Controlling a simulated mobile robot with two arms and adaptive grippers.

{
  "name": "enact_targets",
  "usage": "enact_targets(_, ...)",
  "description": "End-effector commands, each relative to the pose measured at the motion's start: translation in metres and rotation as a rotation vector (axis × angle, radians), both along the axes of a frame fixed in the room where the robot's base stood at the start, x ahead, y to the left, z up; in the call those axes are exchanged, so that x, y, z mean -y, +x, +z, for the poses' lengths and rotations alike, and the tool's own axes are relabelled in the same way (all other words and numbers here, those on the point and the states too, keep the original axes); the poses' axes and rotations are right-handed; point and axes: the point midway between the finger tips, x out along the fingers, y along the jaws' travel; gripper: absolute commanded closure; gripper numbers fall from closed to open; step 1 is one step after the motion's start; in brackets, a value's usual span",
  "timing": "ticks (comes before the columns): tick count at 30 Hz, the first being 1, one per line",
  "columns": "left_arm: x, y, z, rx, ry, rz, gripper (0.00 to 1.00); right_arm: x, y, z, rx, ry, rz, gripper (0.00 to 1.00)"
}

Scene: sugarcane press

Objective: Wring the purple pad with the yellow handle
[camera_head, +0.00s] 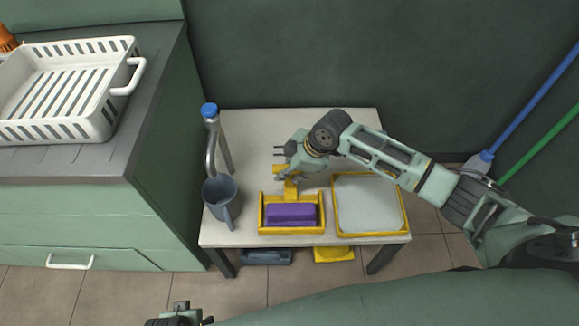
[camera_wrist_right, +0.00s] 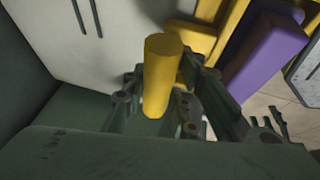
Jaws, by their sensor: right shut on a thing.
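The purple pad (camera_head: 291,214) lies in a yellow press frame (camera_head: 262,222) on the small table; it also shows in the right wrist view (camera_wrist_right: 262,58). The yellow handle (camera_head: 291,188) rises behind the pad. In the right wrist view the handle's round yellow grip (camera_wrist_right: 163,75) stands between my right gripper's fingers. My right gripper (camera_head: 286,170) is shut on the yellow handle, and its fingers partly cover it in the head view. My left gripper (camera_head: 180,318) is at the bottom edge, away from the table; its fingers are too cut off to judge.
The light table (camera_head: 255,125) also bears a yellow-rimmed tray (camera_head: 405,215) right of the press and a grey cup (camera_head: 220,196) under a blue-topped tap (camera_head: 209,110) at left. A counter with a white rack (camera_head: 125,60) stands left. Blue and green poles lean at right.

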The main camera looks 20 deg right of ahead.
Motion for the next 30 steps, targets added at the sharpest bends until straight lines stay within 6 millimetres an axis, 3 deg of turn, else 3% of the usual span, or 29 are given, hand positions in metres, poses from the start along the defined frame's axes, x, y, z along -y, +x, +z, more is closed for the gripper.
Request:
enact_targets(4,0.0,0.0,0.0,0.0,0.0,0.0,0.5,0.0,-0.001,0.0,-0.001,-0.002,0.004,1.0)
enact_targets(5,0.0,0.0,0.0,0.0,0.0,0.0,0.5,0.0,-0.001,0.0,-0.002,-0.002,0.005,0.73)
enact_targets(10,0.0,0.0,0.001,0.0,0.0,0.0,0.5,-0.001,-0.001,0.0,-0.002,0.0,0.003,0.58)
enact_targets(22,0.0,-0.001,0.0,-0.001,-0.001,0.0,0.5,0.002,-0.002,0.005,-0.002,0.0,0.002,0.58)
enact_targets(30,0.0,0.0,0.0,-0.001,-0.001,0.0,0.5,0.018,-0.015,0.05,0.0,-0.002,0.002,0.58)
